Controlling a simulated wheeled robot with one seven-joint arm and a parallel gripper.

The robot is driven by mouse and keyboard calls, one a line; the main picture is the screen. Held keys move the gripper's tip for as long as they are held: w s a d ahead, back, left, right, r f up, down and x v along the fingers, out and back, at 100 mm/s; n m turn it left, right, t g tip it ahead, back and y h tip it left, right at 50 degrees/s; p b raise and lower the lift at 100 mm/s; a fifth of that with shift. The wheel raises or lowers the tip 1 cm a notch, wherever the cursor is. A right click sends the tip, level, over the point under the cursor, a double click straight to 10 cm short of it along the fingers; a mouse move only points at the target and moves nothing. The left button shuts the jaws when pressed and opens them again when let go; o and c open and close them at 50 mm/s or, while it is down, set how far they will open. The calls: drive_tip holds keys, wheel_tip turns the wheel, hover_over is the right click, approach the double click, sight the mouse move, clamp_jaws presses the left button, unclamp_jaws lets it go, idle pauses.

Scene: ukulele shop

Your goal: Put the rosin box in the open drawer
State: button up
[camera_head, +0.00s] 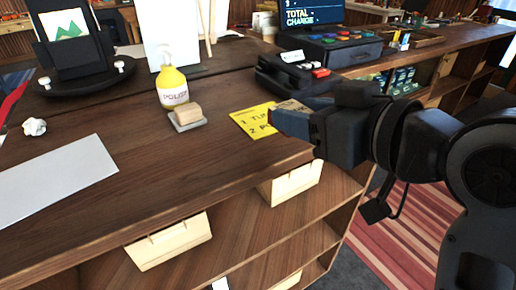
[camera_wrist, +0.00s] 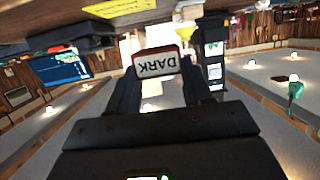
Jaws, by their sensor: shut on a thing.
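My gripper (camera_head: 290,118) is above the right part of the wooden counter, in front of the yellow note. It is shut on a small brown-edged box with a white label reading "DARK", seen upside down between the fingers in the wrist view (camera_wrist: 157,62); I take it as the rosin box. In the head view the fingers mostly hide it. I cannot tell which is open; no drawer interior shows clearly.
On the counter (camera_head: 130,150) are a yellow polish bottle (camera_head: 173,88), a tan block on a grey pad (camera_head: 188,116), a yellow note (camera_head: 250,120), white paper (camera_head: 55,180) and crumpled paper (camera_head: 34,127). A card terminal (camera_head: 295,75) and register (camera_head: 330,48) stand behind.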

hover_over(259, 167)
wheel_tip(259, 167, down, 4)
drive_tip(key=shift+r, duration=0.1)
drive_tip(key=shift+f+p, duration=0.3)
drive_tip(key=shift+f, duration=1.7)
drive_tip(key=shift+f, duration=0.2)
drive_tip(key=o, duration=1.2)
